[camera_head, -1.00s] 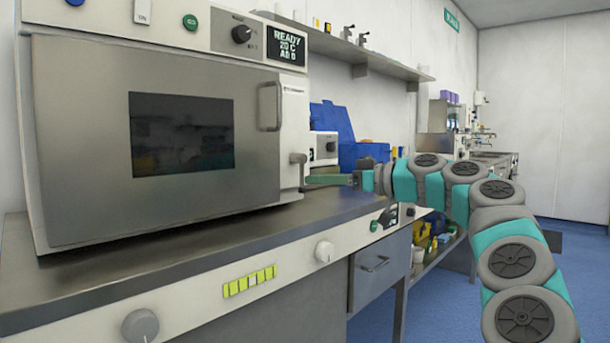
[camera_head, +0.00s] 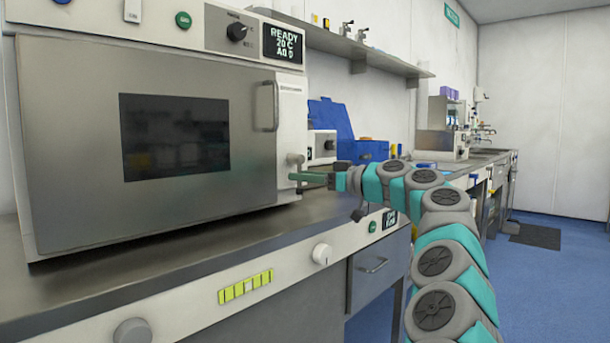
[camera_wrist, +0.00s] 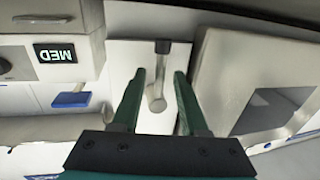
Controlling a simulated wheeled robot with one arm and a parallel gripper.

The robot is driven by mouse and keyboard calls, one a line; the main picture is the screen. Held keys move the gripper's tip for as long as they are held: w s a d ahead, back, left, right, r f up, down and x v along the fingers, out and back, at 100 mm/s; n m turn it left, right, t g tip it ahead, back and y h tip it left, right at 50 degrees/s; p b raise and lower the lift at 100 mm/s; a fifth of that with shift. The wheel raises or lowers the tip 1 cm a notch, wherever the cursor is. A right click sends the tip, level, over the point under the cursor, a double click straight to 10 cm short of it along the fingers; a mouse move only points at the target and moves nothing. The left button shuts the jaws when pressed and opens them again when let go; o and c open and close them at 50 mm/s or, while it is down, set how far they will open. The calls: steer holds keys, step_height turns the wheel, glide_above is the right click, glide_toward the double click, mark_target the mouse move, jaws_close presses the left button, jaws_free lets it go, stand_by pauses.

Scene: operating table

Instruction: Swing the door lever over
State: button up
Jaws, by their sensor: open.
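In the wrist view my gripper (camera_wrist: 160,75) is open. The lever (camera_wrist: 157,97) shows between the two fingers, with its dark round end (camera_wrist: 162,46) beyond the tips. Gaps show on both sides, so neither finger visibly presses on it. In the head view the fingers partly hide the lever's lower part.
A vertical bar handle (camera_head: 267,106) sits on the door above the lever. The unit stands on a steel bench (camera_head: 150,250). Behind my gripper are a blue box (camera_head: 330,118) and a small white device (camera_head: 321,146). A shelf (camera_head: 350,48) runs along the wall above.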

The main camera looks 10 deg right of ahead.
jaws_close()
stand_by(0.4)
stand_by(1.1)
